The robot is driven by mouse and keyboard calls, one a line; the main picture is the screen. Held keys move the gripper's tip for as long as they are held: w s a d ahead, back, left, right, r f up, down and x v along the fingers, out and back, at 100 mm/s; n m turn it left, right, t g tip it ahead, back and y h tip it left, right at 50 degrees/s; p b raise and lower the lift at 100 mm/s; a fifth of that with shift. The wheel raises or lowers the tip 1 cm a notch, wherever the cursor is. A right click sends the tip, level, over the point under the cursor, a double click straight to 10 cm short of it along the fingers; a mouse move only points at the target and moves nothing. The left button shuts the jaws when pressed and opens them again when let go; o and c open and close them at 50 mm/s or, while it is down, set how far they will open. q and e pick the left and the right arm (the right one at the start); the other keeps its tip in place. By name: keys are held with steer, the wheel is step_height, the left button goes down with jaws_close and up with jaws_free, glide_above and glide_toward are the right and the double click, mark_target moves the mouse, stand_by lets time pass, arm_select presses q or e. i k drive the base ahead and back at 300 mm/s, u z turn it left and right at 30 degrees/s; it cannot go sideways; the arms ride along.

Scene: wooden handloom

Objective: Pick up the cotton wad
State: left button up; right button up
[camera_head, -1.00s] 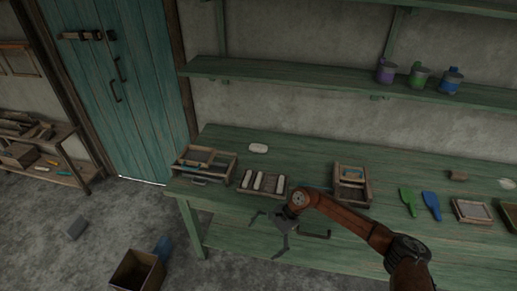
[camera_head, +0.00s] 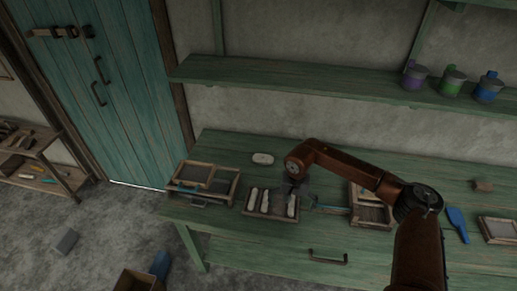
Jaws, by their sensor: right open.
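A pale oval piece (camera_head: 263,159) that looks like a cotton wad lies on the green table toward the back. In front of it, a shallow wooden tray (camera_head: 262,213) holds three long whitish pieces (camera_head: 265,200) side by side; I cannot tell if these are also cotton. My right gripper (camera_head: 294,191) points down at the right end of this tray, over or close to the rightmost whitish piece. It is open; its fingers are small and dark, and I cannot tell whether they touch that piece. My left gripper is out of view.
A compartmented wooden box (camera_head: 205,183) stands left of the tray. Another wooden box (camera_head: 371,208) is to the right, partly behind my arm. A blue scraper-like tool (camera_head: 457,224) lies farther right. A shelf (camera_head: 300,83) with several cans runs above the table.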

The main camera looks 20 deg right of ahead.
mark_target(264, 159)
steer(key=i, duration=1.2)
